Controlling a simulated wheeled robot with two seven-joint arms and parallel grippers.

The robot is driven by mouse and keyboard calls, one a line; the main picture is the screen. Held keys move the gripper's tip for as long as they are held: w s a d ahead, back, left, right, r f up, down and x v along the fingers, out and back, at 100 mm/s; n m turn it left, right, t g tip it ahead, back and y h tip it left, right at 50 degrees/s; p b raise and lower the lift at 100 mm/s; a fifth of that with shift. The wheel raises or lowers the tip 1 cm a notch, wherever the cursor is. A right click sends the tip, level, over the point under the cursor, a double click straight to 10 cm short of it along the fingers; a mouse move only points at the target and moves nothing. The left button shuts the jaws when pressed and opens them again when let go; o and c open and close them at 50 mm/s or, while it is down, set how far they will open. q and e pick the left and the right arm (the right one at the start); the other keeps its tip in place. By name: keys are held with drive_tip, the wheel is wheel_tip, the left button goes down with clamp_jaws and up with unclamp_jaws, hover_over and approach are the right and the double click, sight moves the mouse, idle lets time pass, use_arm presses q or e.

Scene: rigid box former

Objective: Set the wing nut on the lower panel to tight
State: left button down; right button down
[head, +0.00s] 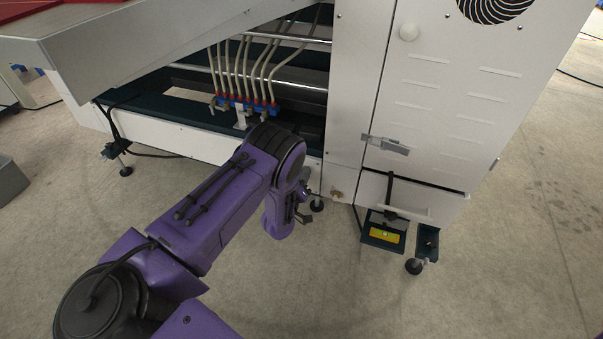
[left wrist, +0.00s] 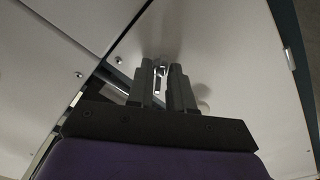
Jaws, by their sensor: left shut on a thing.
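My left gripper (head: 303,216) is low in front of the white machine, mostly hidden behind my own wrist in the head view. In the left wrist view its two dark fingers (left wrist: 167,84) are shut on a small metal piece, which looks like the wing nut (left wrist: 159,79). The fingers stand close against a white panel (left wrist: 225,60). Whether the nut is tight or loose cannot be told. My right gripper is not in view.
A metal latch (head: 386,145) is on the cabinet door. Several hoses (head: 245,70) hang in the opening above my arm. The floor (head: 440,300) in front is clear.

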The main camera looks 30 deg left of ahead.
use_arm(q)
drive_tip(key=shift+m+p, duration=0.4)
drive_tip(key=shift+m, duration=2.9)
drive_tip(key=c, duration=1.3)
unclamp_jaws()
drive_tip(key=shift+p+v, duration=1.65)
drive_tip(key=shift+v, duration=3.65)
